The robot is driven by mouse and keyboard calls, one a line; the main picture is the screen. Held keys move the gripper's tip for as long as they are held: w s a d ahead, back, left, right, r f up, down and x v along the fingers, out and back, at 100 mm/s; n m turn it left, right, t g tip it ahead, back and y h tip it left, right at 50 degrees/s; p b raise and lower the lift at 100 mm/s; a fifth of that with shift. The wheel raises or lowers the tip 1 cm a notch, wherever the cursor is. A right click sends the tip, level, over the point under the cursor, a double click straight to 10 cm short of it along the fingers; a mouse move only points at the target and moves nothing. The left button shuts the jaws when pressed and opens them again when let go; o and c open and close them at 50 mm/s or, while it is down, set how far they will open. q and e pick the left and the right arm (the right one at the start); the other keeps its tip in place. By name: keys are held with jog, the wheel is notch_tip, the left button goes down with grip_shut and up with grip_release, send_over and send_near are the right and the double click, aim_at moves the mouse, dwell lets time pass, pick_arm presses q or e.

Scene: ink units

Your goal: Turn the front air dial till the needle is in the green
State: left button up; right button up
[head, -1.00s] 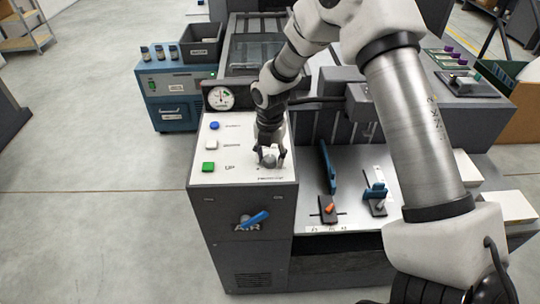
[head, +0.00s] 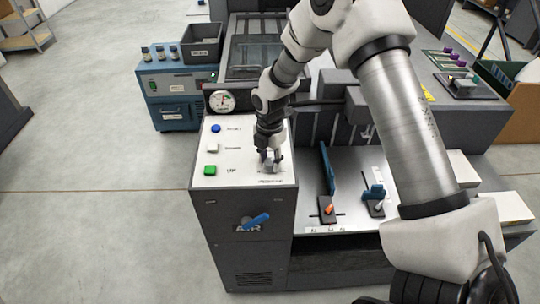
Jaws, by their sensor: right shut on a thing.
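The round gauge (head: 221,101) with a white face stands at the back of the white control panel (head: 225,182). A green part shows on its upper right, but the needle is too small to read for sure. My right gripper (head: 269,166) points down at the front right of the panel and is shut on a grey dial (head: 268,169), mostly hidden by the fingers. Printed lettering lies just in front of the dial. My left gripper is not in view.
Blue (head: 215,128), white (head: 212,148) and green (head: 210,170) buttons line the panel's left side. A blue lever (head: 257,220) sits on the front face marked AIR. Orange-tipped (head: 329,209) and blue (head: 374,191) levers stand to the right. Floor at left is clear.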

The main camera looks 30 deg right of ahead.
aim_at(270, 161)
jog(key=m+p, duration=0.1)
jog(key=m, duration=0.3)
jog(key=shift+s+f+m+p, duration=0.2)
jog(key=shift+m+p, duration=0.1)
jog(key=shift+p, duration=0.05)
dwell(0.4)
jog(key=o, duration=1.2)
jog(key=shift+c, duration=0.2)
jog(key=shift+w, duration=0.15)
notch_tip(270, 161, up, 12)
